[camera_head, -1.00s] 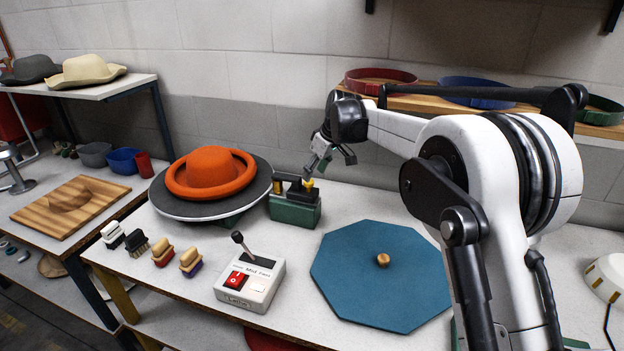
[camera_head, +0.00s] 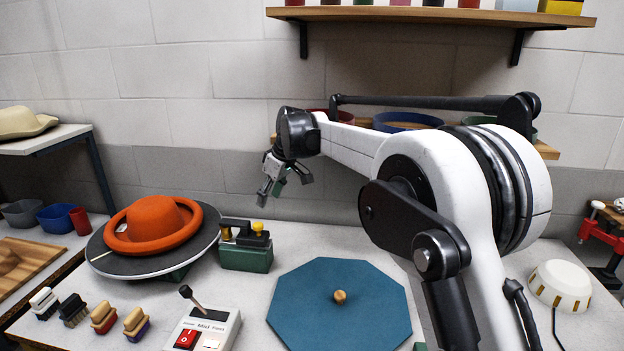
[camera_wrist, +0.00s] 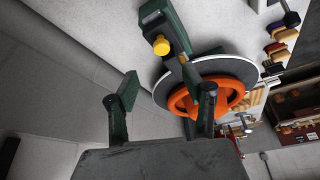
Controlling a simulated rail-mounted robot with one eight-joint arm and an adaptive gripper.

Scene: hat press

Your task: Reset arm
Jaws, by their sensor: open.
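My gripper (camera_head: 273,188) is open and empty. It hangs in the air above the back of the table, near the wall. In the wrist view its two green-tipped fingers (camera_wrist: 160,92) are spread apart. The green press box (camera_head: 246,258) with a yellow knob (camera_head: 258,227) stands on the table below and left of my gripper, apart from it. An orange hat (camera_head: 152,223) sits on a dark round plate (camera_head: 205,238) left of the box. The hat also shows in the wrist view (camera_wrist: 228,88), beyond the fingers.
A blue octagonal board (camera_head: 378,315) with a brass knob lies on the table. A control box (camera_head: 203,330) with a lever and red switch stands at the front. Several brushes (camera_head: 103,316) are at the left. A wall shelf (camera_head: 430,14) hangs above. A white dome (camera_head: 560,286) stands at right.

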